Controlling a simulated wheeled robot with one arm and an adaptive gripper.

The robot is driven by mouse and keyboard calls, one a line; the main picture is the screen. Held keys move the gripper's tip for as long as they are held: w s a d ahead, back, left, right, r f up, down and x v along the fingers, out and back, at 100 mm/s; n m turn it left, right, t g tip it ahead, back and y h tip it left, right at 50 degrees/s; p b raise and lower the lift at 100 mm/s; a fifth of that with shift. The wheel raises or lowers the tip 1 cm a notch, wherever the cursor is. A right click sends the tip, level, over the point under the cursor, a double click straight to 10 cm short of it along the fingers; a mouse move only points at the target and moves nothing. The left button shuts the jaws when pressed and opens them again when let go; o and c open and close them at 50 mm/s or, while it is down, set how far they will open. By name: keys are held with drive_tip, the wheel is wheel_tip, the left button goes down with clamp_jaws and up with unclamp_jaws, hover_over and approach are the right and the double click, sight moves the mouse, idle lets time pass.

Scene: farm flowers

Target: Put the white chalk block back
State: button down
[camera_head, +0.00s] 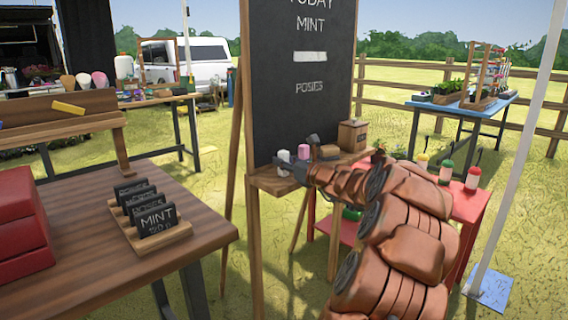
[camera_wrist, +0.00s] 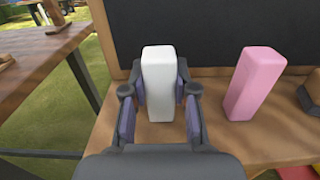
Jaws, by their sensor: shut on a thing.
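The white chalk block (camera_wrist: 159,84) stands upright between the two fingers of my gripper (camera_wrist: 160,112) in the wrist view. The fingers press on its left and right sides. It is at the wooden ledge (camera_wrist: 268,145) below the chalkboard; whether its base touches the ledge is hidden by my gripper. In the head view the white block (camera_head: 284,162) is at the left part of the ledge, with my gripper (camera_head: 291,167) reaching it from the right. A pink chalk block (camera_wrist: 254,83) stands to its right, apart from it.
The chalkboard (camera_head: 300,90) rises behind the ledge. A wooden box (camera_head: 352,135) sits at the ledge's right end. A brown table (camera_head: 90,270) with small black signs (camera_head: 158,218) is at left. A red table (camera_head: 468,205) with bottles stands behind my arm.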

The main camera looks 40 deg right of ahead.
drive_tip(key=c, duration=0.9)
unclamp_jaws()
drive_tip(key=shift+f, duration=0.1)
drive_tip(key=shift+s, duration=0.3)
drive_tip(key=s+p, duration=0.2)
drive_tip(key=s, duration=0.9)
drive_tip(key=shift+s+a, duration=0.15)
drive_tip(key=shift+s, duration=0.1)
